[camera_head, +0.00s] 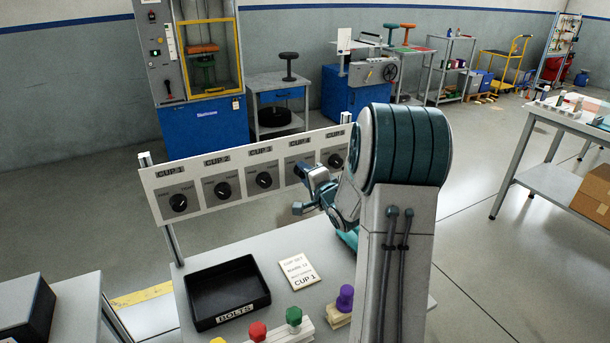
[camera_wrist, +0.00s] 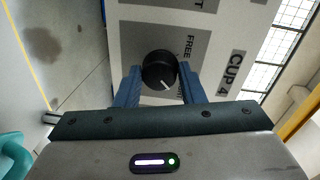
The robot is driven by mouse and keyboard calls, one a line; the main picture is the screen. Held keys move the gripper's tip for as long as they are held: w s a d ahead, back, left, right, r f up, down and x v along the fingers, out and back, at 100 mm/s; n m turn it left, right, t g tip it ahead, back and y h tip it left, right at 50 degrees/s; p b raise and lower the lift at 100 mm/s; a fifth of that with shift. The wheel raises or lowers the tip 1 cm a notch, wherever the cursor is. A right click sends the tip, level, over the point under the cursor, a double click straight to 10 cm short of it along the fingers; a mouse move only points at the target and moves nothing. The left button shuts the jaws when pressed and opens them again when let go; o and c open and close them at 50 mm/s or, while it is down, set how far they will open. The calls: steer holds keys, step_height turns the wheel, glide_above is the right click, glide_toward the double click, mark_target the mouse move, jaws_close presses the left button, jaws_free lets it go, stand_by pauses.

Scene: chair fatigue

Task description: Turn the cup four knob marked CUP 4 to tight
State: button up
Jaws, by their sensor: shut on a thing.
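The black CUP 4 knob (camera_wrist: 158,68) is in the middle of the wrist view, on a grey plate with the label CUP 4 (camera_wrist: 236,69) at right. Its white pointer line points to the lower right, toward a label partly hidden by a finger; the FREE label (camera_wrist: 189,46) is at its upper right. The blue fingers of my gripper (camera_wrist: 160,85) stand on either side of the knob and are shut on it.
The CUP 3 knob (camera_head: 264,180) and CUP 5 knob (camera_head: 335,160) are close on either side. The CUP 2 knob (camera_head: 223,189) and CUP 1 knob (camera_head: 178,202) are further left. Below stand a black bolts tray (camera_head: 264,300), a card (camera_head: 298,270) and coloured knobbed pieces (camera_head: 294,316).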

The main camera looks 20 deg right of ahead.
steer(key=o, duration=1)
steer(key=s, duration=0.9)
steer(key=s+r, duration=0.1)
steer(key=s, duration=0.3)
steer(key=shift+s+d+r, duration=0.1)
steer(key=shift+s+d, duration=0.15)
steer(key=shift+s, duration=0.15)
